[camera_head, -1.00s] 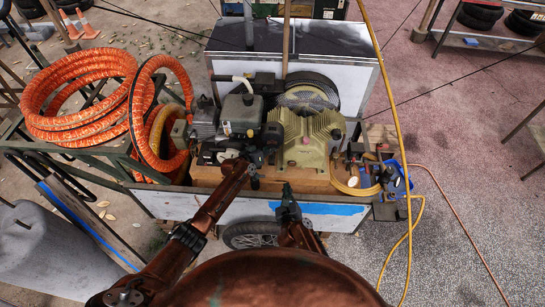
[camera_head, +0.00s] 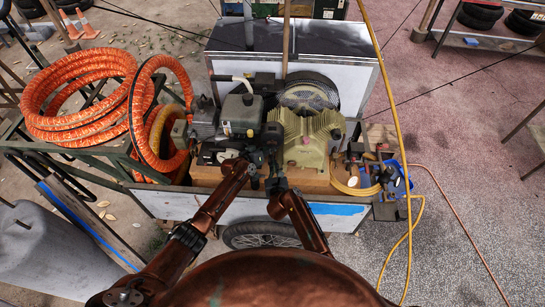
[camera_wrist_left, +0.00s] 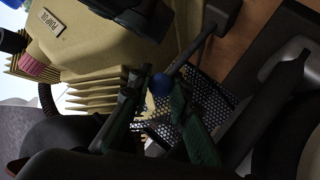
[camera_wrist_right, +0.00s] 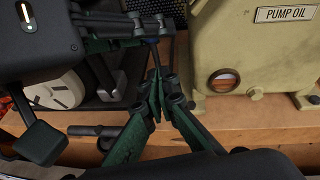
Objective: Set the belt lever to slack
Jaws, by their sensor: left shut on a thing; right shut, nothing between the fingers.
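The belt lever shows in the left wrist view as a thin dark rod with a blue ball knob (camera_wrist_left: 161,84). The rod runs up and right from the knob to a dark block. My left gripper (camera_wrist_left: 153,92) is shut on the knob, between the engine and the cream pump. In the right wrist view, the left gripper's fingers (camera_wrist_right: 152,28) show at the top, with a bit of blue below them. My right gripper (camera_wrist_right: 157,82) is shut and empty just below. Whether it touches the lever cannot be told. In the head view, the right gripper (camera_head: 274,172) is close beside the left (camera_head: 257,157).
The cream pump (camera_head: 307,137) stands right of the dark engine (camera_head: 240,113) on a wooden deck. Orange hose (camera_head: 75,85) lies coiled at left. A blue item (camera_head: 396,180) and yellow hose lie at the right end. The cart's front panel (camera_head: 340,216) is below my grippers.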

